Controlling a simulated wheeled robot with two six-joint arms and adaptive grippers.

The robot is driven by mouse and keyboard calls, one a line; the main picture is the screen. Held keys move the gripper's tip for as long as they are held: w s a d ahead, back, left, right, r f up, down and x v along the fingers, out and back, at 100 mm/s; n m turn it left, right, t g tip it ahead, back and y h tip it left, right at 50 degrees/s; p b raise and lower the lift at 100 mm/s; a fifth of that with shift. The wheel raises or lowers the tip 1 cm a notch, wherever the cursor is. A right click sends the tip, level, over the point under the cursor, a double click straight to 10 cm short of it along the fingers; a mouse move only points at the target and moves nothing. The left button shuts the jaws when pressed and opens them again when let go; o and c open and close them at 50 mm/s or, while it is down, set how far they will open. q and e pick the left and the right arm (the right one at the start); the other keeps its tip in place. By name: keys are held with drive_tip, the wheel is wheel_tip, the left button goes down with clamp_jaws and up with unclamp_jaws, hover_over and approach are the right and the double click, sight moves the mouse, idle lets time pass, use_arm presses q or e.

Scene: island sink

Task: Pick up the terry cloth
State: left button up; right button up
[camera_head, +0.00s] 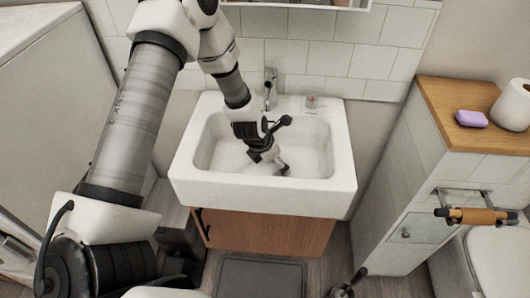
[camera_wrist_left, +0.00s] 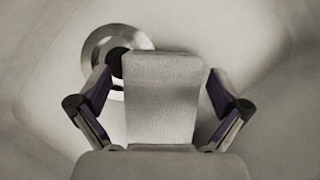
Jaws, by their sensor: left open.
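A pale grey, rectangular piece with a cloth-like weave, which looks like the folded terry cloth (camera_wrist_left: 163,97), is in the left wrist view. It lies between the spread fingers of my left gripper (camera_wrist_left: 160,108), with gaps on both sides. It covers part of the round metal drain behind it. In the head view my left gripper (camera_head: 270,162) reaches down into the white sink (camera_head: 265,196), near the basin's middle. It is open. I cannot make out the cloth in the head view. My right gripper is not in view.
A faucet (camera_head: 269,88) stands at the sink's back edge, close to my left arm. A small glass (camera_head: 312,102) stands on the rim right of it. A wooden-topped cabinet at right holds purple soap (camera_head: 471,118) and a paper roll (camera_head: 514,106). The sink's right side is free.

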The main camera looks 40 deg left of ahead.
use_arm(q)
drive_tip(key=shift+s+r, duration=0.15)
drive_tip(key=shift+r, duration=0.05)
drive_tip(key=shift+c, duration=1.3)
drive_tip(key=c, duration=0.8)
drive_tip(key=shift+r, duration=0.1)
drive_tip(key=shift+c, duration=0.2)
